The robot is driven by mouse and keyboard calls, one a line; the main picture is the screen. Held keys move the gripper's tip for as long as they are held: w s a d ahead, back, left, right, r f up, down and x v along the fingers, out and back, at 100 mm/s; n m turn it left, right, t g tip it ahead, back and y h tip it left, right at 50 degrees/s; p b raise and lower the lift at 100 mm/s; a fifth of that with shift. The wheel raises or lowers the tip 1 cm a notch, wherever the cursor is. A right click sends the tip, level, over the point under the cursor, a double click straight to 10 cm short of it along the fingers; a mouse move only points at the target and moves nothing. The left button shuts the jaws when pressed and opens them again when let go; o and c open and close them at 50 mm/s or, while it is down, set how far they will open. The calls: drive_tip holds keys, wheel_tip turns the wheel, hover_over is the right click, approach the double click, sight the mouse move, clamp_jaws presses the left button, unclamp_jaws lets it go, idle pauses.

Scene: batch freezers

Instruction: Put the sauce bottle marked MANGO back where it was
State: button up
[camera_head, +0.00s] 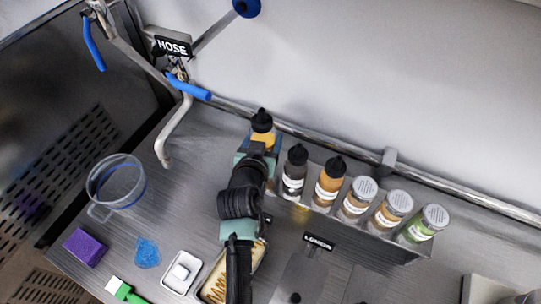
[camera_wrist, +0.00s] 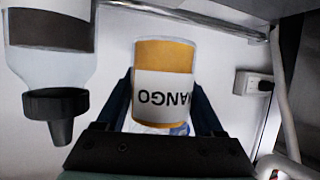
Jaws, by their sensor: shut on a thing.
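The MANGO bottle (camera_head: 263,136), with yellow-orange contents and a black cap, stands at the left end of the row of bottles. In the wrist view the MANGO bottle (camera_wrist: 165,75) appears upside down, its white label reading MANGO between my fingers. My gripper (camera_head: 257,150) is shut on it; in the wrist view my gripper (camera_wrist: 165,120) has one dark finger on each side of the bottle. My arm hides the bottle's lower part in the head view, so I cannot tell whether its base touches anything.
A rack (camera_head: 375,243) right of my gripper holds a dark bottle (camera_head: 294,172), an orange bottle (camera_head: 329,182) and several shakers (camera_head: 391,208). A clear pitcher (camera_head: 117,184), purple sponge (camera_head: 85,246) and blue cloth (camera_head: 147,253) lie left. A wall rail (camera_head: 330,151) runs behind; a faucet (camera_head: 178,128) stands back left.

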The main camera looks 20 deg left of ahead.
drive_tip(key=shift+f, duration=3.2)
drive_tip(key=shift+f+b, duration=0.2)
drive_tip(key=shift+b, duration=0.1)
drive_tip(key=o, duration=1.3)
drive_tip(key=shift+r, duration=0.2)
drive_tip(key=shift+b+v, duration=0.85)
drive_tip(key=shift+v, duration=5.15)
